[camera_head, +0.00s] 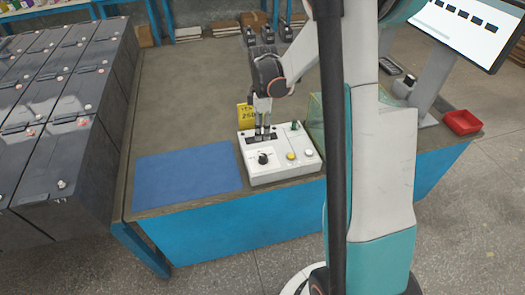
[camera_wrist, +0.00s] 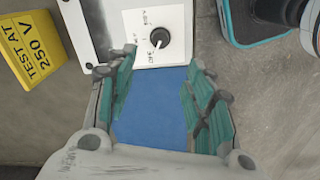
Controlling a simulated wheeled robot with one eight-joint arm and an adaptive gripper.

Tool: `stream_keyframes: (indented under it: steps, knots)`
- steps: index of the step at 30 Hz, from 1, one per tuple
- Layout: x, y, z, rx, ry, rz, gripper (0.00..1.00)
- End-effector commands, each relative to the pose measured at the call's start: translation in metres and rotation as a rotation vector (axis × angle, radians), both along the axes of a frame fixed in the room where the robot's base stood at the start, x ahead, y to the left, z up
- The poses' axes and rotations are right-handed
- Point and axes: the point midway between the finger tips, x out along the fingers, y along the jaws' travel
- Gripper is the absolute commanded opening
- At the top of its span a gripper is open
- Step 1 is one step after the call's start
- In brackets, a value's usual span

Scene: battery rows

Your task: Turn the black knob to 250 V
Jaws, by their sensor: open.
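The black knob (camera_head: 263,158) sits on the front left of a white tester box (camera_head: 282,173) on the workbench. In the wrist view the knob (camera_wrist: 160,38) shows on the white panel (camera_wrist: 178,14), beyond my fingertips and between their lines. Small labels stand around it; I cannot read them surely, nor the knob's setting. My gripper (camera_head: 262,137) is over the box, just behind the knob in the head view. Its two green-padded fingers (camera_wrist: 161,76) are apart, with nothing between them. A yellow sign (camera_wrist: 30,48) reads "TEST AT 250 V"; it stands behind the box (camera_head: 244,115).
A yellow button (camera_head: 291,156), a pale button (camera_head: 309,153) and a green part (camera_head: 295,125) are on the box. A blue mat (camera_head: 188,174) lies left of it. Dark batteries (camera_head: 60,150) stand left of the bench. A red tray (camera_head: 462,122) and a monitor (camera_head: 462,30) are right.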

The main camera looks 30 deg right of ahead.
Motion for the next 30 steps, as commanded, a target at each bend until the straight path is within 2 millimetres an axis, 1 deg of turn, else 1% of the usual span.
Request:
stream_keyframes:
  steps: [5, 15, 18, 21, 24, 30]
  knots:
    - [0.0, 0.0, -0.022, 0.001, 0.001, 0.001, 0.48]
    - [0.0, 0.0, -0.089, 0.0, 0.0, -0.001, 0.48]
    - [0.0, 0.0, -0.106, -0.001, -0.001, -0.001, 0.48]
    - [0.0, 0.0, -0.119, -0.001, -0.001, -0.001, 0.48]
    - [0.0, 0.0, -0.129, -0.001, -0.001, -0.001, 0.48]
    - [0.0, 0.0, -0.136, -0.001, -0.001, -0.001, 0.48]
